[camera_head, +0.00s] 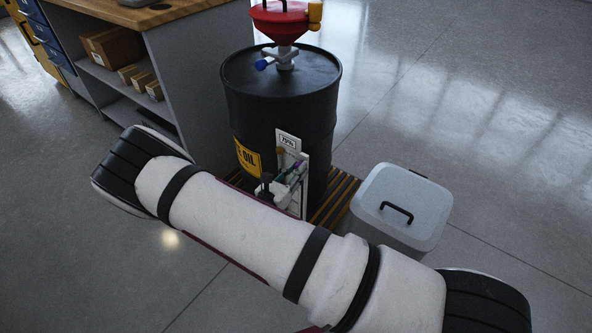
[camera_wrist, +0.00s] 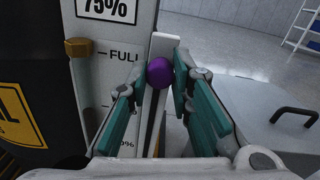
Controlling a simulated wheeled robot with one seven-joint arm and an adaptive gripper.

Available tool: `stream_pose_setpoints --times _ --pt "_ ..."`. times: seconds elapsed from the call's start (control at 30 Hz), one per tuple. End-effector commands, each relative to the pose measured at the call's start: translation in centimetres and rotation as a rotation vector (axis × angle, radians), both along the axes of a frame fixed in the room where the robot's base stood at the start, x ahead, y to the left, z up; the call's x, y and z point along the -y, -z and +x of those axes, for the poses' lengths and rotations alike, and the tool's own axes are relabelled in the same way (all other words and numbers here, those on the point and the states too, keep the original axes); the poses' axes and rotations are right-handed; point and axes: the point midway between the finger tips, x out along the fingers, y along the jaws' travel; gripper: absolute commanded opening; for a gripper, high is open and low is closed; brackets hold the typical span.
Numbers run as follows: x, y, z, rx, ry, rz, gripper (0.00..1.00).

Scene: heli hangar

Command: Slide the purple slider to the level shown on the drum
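A purple round knob (camera_wrist: 160,72) sits on a narrow upright white strip (camera_wrist: 162,48) beside the printed scale in the wrist view. The knob stands a little below the FULL mark. It also shows small in the head view (camera_head: 298,163). A sign (camera_head: 288,141) reading 75% is fixed above the scale on the black drum (camera_head: 282,95); it also shows in the wrist view (camera_wrist: 107,8). My gripper (camera_wrist: 160,74) has its teal fingers on both sides of the knob, apparently touching it. The lower scale marks are partly hidden by the left finger.
An orange knob (camera_wrist: 78,47) is on the scale's left edge. A grey lidded bin (camera_head: 402,205) stands right of the drum, and a workbench (camera_head: 205,75) stands at its left. A red funnel (camera_head: 280,22) tops the drum.

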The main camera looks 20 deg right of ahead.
Motion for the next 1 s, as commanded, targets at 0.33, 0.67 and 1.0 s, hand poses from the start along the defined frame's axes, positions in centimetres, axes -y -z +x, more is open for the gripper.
stream_pose_setpoints --times 0.33,0.67,1.0 --pt "0.0 3.3 0.0 -0.001 -0.001 -0.002 0.00" --pt "0.0 7.6 0.0 -0.001 0.000 -0.001 0.00" --pt "0.0 7.5 0.0 0.000 0.000 0.000 0.29"
